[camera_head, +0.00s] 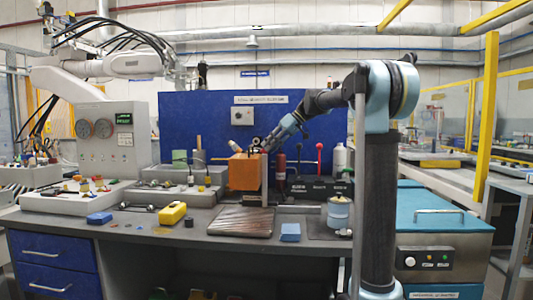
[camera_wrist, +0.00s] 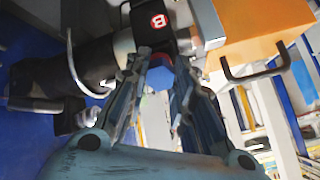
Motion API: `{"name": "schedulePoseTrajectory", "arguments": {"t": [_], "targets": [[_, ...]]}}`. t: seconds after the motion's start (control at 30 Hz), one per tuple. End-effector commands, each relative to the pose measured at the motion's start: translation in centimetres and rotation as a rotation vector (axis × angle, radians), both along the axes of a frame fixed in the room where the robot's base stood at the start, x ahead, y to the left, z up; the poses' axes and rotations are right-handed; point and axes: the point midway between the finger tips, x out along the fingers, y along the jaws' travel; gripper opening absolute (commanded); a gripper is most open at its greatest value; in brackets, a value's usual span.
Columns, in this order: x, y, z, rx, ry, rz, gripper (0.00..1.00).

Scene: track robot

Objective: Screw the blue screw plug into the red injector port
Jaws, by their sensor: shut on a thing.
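My gripper (camera_head: 262,144) is at the right upper edge of the orange block on the bench in the head view. In the wrist view my gripper (camera_wrist: 161,68) has its two fingers closed around the blue screw plug (camera_wrist: 160,79). The plug sits between the fingertips, just below a black block with a red-and-white mark. A little red shows at the plug's far edge, perhaps the red injector port. I cannot tell whether the plug touches or has entered it. The plug is too small to make out in the head view.
The orange block (camera_head: 243,173) stands beside my gripper and also shows with a dark handle in the wrist view (camera_wrist: 262,32). A red cylinder (camera_head: 281,168) stands close to its right. A dark tray (camera_head: 241,221) and yellow box (camera_head: 172,213) lie in front.

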Motion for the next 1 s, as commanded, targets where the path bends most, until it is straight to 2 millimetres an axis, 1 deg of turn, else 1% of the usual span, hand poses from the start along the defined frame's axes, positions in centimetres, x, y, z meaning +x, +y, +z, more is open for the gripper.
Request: {"name": "schedulePoseTrajectory", "arguments": {"t": [0.17, 0.27, 1.0], "targets": [[-0.01, 0.00, 0.00, 0.000, 0.004, -0.004, 0.00], [-0.01, 0.01, 0.00, 0.001, 0.039, -0.039, 0.00], [-0.07, 0.04, -0.06, 0.018, 0.580, -0.578, 0.00]]}}
